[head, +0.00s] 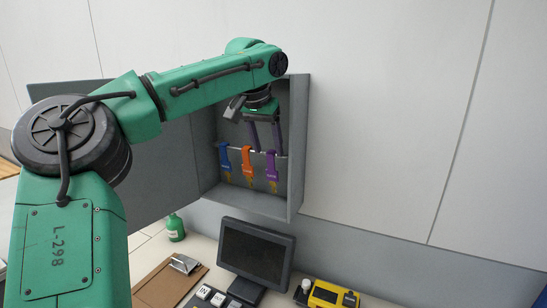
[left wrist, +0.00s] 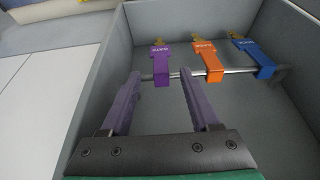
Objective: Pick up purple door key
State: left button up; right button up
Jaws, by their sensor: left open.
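The purple door key (head: 271,166) hangs on a rod inside a grey wall cabinet (head: 297,150), at the right of a row of three keys. In the left wrist view the purple key (left wrist: 160,62) hangs on the rod ahead of my fingers. My left gripper (head: 266,151) is inside the cabinet, pointing down at the row. In the left wrist view my left gripper (left wrist: 161,80) is open and empty, its two purple-grey fingers apart with the purple key roughly between and beyond their tips. It does not visibly touch the key. My right gripper is not in view.
An orange key (head: 247,161) and a blue key (head: 225,158) hang left of the purple one. The cabinet door (head: 160,175) stands open at left. Below are a monitor (head: 255,252), a green bottle (head: 175,228), a clipboard (head: 165,285) and a yellow device (head: 328,295).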

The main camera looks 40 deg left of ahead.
aim_at(270, 161)
pick_arm(q)
notch_tip(270, 161, down, 2)
jog(key=shift+w+f, duration=0.1)
jog(key=shift+f, duration=0.15)
jog(key=shift+x, duration=1.1)
jog(key=shift+w+a, duration=0.15)
jog(key=shift+a, duration=0.1)
jog(key=shift+c, duration=0.3)
jog(key=shift+d+r, duration=0.1)
grip_shut()
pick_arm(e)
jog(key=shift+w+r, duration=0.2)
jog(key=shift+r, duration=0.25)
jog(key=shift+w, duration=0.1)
